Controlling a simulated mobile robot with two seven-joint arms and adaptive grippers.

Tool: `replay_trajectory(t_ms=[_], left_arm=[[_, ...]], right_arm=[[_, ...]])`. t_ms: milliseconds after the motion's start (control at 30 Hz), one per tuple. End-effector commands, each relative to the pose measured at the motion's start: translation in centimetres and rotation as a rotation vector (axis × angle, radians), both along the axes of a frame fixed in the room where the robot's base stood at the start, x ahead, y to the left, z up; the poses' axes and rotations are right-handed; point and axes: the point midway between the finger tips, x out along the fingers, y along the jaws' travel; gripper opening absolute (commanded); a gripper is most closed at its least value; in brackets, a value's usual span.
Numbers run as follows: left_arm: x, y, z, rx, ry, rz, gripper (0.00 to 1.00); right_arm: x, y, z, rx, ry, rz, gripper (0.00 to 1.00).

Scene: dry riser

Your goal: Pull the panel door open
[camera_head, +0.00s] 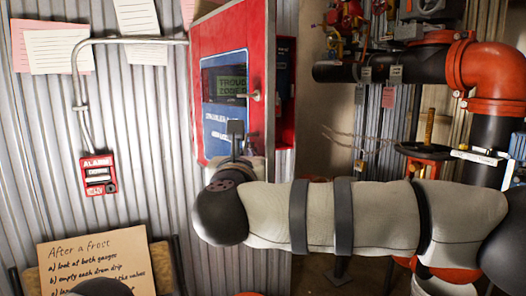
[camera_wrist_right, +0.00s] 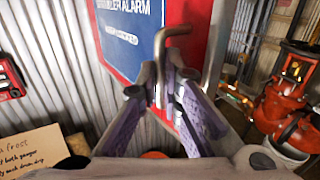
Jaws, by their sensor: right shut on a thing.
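The red panel door (camera_head: 228,35) with a blue label and a small display is on the corrugated wall in the head view. Its right edge appears to stand out from the red cabinet (camera_head: 285,130) behind it. In the wrist view the door (camera_wrist_right: 112,55) fills the upper middle, with a bent metal handle (camera_wrist_right: 176,32) on it. My right gripper (camera_wrist_right: 164,78) is shut on the handle, its fingertips meeting around the bar. In the head view my right gripper (camera_head: 236,140) is at the door's lower part, partly hidden by my wrist. My left gripper is not in view.
A red alarm box (camera_head: 98,175) with a conduit (camera_head: 76,85) is on the wall at left. A cardboard note (camera_head: 95,258) is below it. Large black and orange pipes (camera_head: 478,75) and valves stand at right, near my right arm.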

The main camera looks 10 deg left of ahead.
Motion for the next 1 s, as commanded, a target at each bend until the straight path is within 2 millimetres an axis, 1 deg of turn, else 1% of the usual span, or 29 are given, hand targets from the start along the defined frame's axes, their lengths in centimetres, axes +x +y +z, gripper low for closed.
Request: replay_trajectory(t_ms=[33,200,333,533,867,900,967,1000], left_arm=[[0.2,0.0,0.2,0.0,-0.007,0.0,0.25],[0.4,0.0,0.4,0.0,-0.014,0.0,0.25],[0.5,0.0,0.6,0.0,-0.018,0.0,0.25],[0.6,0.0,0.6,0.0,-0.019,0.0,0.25],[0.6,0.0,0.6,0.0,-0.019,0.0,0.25],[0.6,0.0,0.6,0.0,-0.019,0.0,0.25],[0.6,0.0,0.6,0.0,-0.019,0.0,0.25],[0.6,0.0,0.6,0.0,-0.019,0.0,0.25]], right_arm=[[-0.6,1.0,0.7,-0.001,-0.012,-0.013,0.0],[-1.6,2.6,0.8,0.0,-0.014,-0.01,0.0],[-2.0,3.5,0.8,0.001,-0.015,-0.011,0.0],[-2.2,4.0,0.8,0.001,-0.016,-0.013,0.0],[-2.1,3.9,0.9,0.002,-0.016,-0.015,0.0],[-2.1,3.9,0.9,0.002,-0.017,-0.015,0.09],[-2.1,3.9,0.9,0.003,-0.017,-0.016,0.22],[-2.2,3.9,0.8,0.003,-0.015,-0.016,0.27]])
